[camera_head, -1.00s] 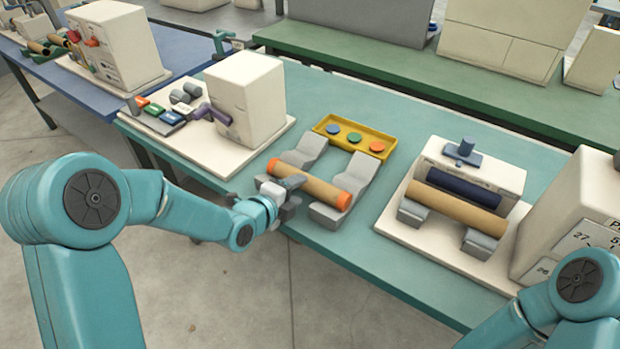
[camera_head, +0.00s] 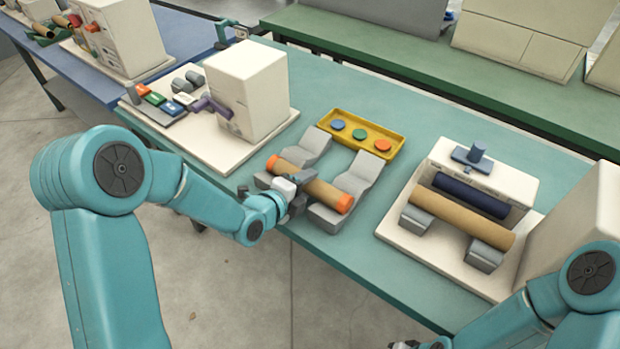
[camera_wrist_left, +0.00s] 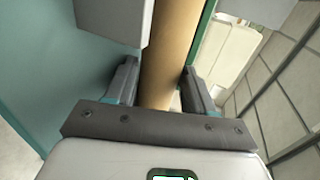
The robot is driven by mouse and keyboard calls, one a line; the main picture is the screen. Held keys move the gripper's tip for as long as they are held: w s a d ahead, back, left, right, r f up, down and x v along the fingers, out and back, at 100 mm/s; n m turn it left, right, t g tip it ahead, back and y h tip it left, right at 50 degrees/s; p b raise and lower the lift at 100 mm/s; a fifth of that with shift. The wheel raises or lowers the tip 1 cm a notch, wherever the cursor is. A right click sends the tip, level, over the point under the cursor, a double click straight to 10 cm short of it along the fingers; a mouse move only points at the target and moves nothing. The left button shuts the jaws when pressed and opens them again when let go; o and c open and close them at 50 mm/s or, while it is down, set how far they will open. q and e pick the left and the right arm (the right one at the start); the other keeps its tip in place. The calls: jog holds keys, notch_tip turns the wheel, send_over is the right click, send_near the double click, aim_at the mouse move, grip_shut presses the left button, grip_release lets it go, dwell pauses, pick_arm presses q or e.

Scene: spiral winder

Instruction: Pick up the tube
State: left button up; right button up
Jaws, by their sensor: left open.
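The brown cardboard tube with orange ends (camera_head: 326,193) lies across two grey cradles (camera_head: 331,217) on the teal table. My left gripper (camera_head: 297,187) is at the tube between the cradles, reaching in from the front edge. In the left wrist view the tube (camera_wrist_left: 172,45) runs between the two open fingers (camera_wrist_left: 162,85), with gaps on both sides. The gripper hides part of the tube's middle in the head view. My right gripper (camera_head: 405,345) is barely visible at the bottom edge, mostly cut off.
A yellow tray (camera_head: 378,134) with blue, green and orange discs is behind the cradles. A second brown tube (camera_head: 460,218) rests on grey supports at the right. A white box machine (camera_head: 248,85) stands at the left. Bare table lies between the cradles and the right station.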

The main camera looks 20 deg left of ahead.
pick_arm(q)
jog(key=shift+s, duration=0.1)
jog(key=c, duration=0.7)
